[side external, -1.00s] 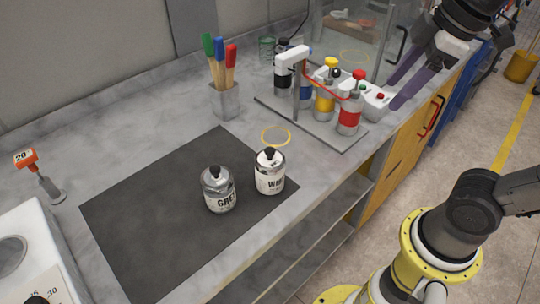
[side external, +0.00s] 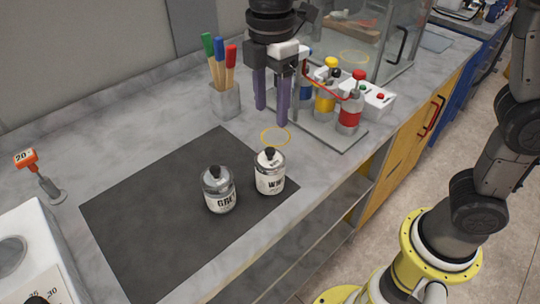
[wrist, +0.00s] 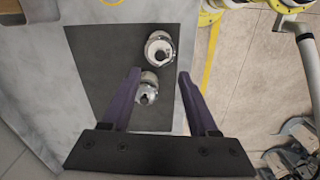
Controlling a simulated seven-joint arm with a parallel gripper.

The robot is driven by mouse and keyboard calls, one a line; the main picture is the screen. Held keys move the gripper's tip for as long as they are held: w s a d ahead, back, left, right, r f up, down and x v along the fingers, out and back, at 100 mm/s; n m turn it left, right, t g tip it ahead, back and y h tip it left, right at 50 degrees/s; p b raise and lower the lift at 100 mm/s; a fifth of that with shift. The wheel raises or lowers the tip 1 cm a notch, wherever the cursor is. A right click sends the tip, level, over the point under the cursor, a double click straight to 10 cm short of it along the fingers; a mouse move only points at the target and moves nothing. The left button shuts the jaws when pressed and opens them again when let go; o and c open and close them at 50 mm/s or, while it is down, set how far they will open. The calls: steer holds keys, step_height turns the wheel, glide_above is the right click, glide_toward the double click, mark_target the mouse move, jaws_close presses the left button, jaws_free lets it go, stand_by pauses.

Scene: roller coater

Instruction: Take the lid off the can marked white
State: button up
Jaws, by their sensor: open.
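The can marked white (side external: 270,180) stands upright at the right corner of a dark mat, with a black-knobbed lid (side external: 269,155) on it. The grey can (side external: 218,192) stands beside it to the left, also with a black-knobbed lid. My gripper (side external: 271,114) points down with purple fingers apart and empty. In the side view it appears above and behind the white can, not touching it.
A rack with yellow and red bottles (side external: 349,116) stands close to the right of my gripper. A holder with coloured-handled brushes (side external: 225,100) is to its left. A yellow ring (side external: 275,137) marks the bench behind the white can. The dark mat (side external: 150,210) is clear left of the cans.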

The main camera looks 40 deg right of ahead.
mark_target(270, 149)
step_height(270, 149, down, 10)
steer(key=shift+a, duration=0.1)
stand_by(0.4)
jaws_close()
stand_by(0.3)
